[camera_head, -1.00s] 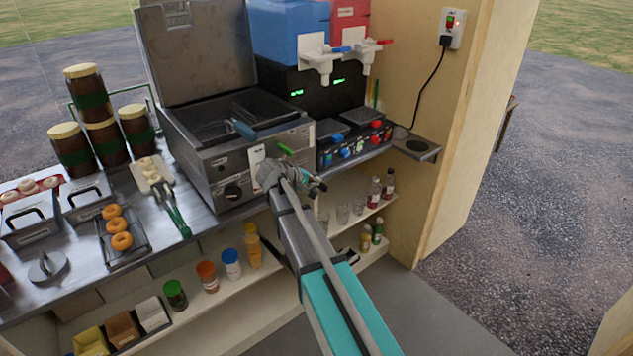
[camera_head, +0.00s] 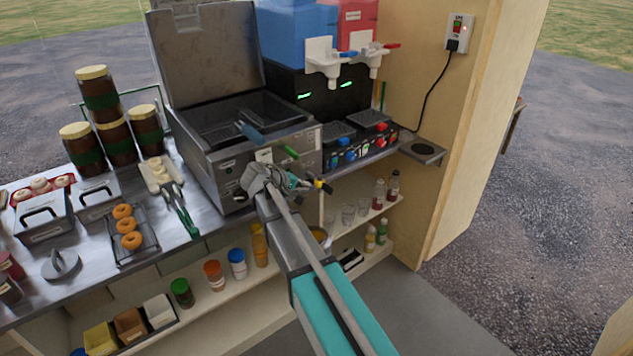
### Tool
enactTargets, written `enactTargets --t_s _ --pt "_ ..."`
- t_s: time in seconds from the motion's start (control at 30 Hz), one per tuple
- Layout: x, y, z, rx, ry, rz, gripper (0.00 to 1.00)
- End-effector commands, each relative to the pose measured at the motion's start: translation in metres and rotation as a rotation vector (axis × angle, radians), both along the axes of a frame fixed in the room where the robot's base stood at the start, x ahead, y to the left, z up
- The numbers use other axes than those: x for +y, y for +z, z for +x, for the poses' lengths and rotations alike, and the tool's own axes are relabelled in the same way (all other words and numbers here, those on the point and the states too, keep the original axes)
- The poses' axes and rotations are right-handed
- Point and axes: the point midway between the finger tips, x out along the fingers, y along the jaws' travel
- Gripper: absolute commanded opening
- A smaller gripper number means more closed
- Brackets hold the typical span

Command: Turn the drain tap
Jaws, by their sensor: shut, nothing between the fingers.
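The steel fryer (camera_head: 214,172) stands on the counter with its lid up. My gripper (camera_head: 322,186) is shut and empty, in front of the fryer and below and right of the green lever in the picture. It appears apart from the lever, though depth is hard to judge. My wrist covers the lower part of the fryer front.
A blue basket handle (camera_head: 248,131) juts over the fryer's front. Right of it is a black unit with coloured knobs (camera_head: 350,156). Tongs (camera_head: 182,213) and a doughnut tray (camera_head: 140,252) lie left. The shelf below holds bottles and jars (camera_head: 237,262).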

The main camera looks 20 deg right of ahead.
Motion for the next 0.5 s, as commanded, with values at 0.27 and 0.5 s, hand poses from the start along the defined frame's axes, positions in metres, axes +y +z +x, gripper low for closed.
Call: enactTargets --t_s 0.27,0.5 --pt "0.039 0.017 -0.015 0.001 0.001 0.000 0.00" --pt "0.057 0.023 -0.022 0.000 -0.001 0.000 0.00"
